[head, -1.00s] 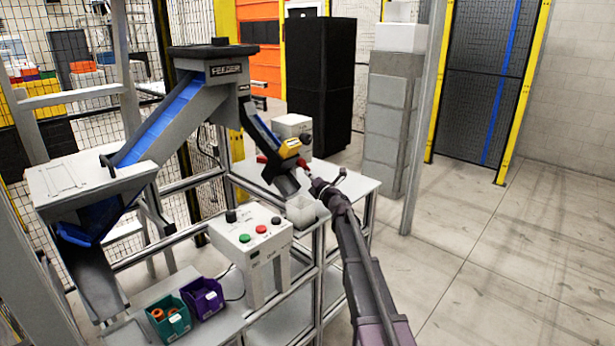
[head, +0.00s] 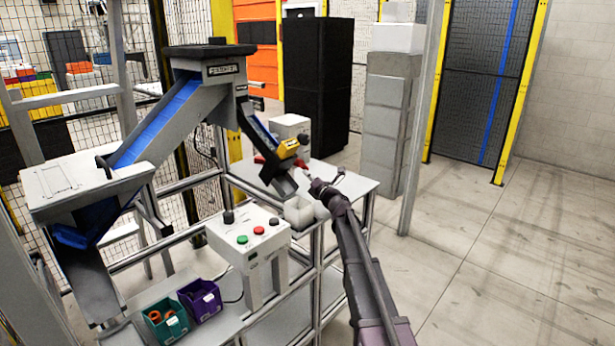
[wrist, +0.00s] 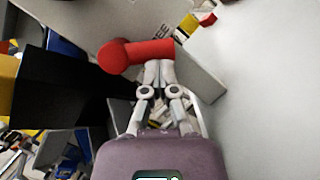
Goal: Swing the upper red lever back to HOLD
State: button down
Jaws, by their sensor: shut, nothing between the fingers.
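A red lever (wrist: 140,53) lies across the wrist view, a thick red bar with a rounded left end. My gripper (wrist: 159,70) is shut and empty, its fingertips right at the lever's lower edge; I cannot tell whether they touch. In the head view, red parts (head: 300,163) show beside a yellow block (head: 288,148) on the lower chute, and my gripper (head: 311,181) is just to their lower right. Another red piece (head: 259,159) shows left of the chute. I cannot tell which lever is the upper one, and no HOLD mark is readable.
The chute ends above a white bin (head: 298,213) on a table (head: 352,184). A button console (head: 248,236) stands in front, with teal (head: 166,320) and purple (head: 201,300) bins below. A grey post (head: 425,120) rises behind my arm. The floor at right is clear.

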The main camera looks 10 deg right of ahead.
jog(key=shift+w+d+r+n, duration=0.1)
jog(key=shift+w+d+n, duration=0.05)
jog(key=shift+n, duration=0.25)
jog(key=shift+w+d+n, duration=0.1)
jog(key=shift+d+n, duration=0.1)
jog(key=shift+n, duration=0.1)
jog(key=shift+n+y, duration=0.3)
jog(key=shift+y, duration=0.1)
jog(key=shift+a+r, duration=0.1)
jog(key=shift+a, duration=0.1)
dwell(1.2)
